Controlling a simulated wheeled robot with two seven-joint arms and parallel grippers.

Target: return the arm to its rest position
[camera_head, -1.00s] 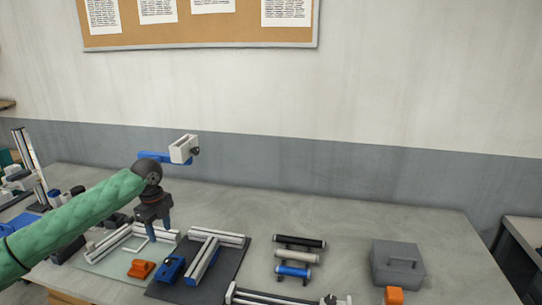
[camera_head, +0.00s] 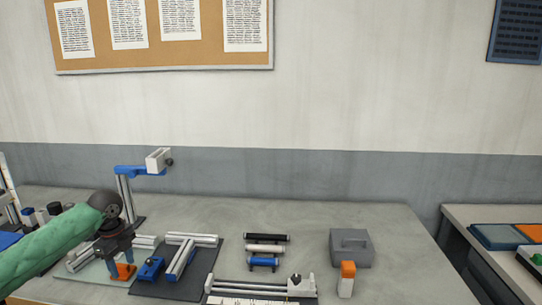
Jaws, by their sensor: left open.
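My left arm, in a green sleeve, comes in from the left edge. The block lies on a pale mat (camera_head: 92,272) with silver profiles. My right arm and gripper are not in view.
A dark mat (camera_head: 205,285) holds silver profiles and a blue block (camera_head: 151,268). Three rollers (camera_head: 265,249), a grey case (camera_head: 350,248) and an orange-topped white block (camera_head: 347,279) stand to the right. A blue-and-silver post (camera_head: 125,190) rises behind the gripper. The back right of the bench is bare.

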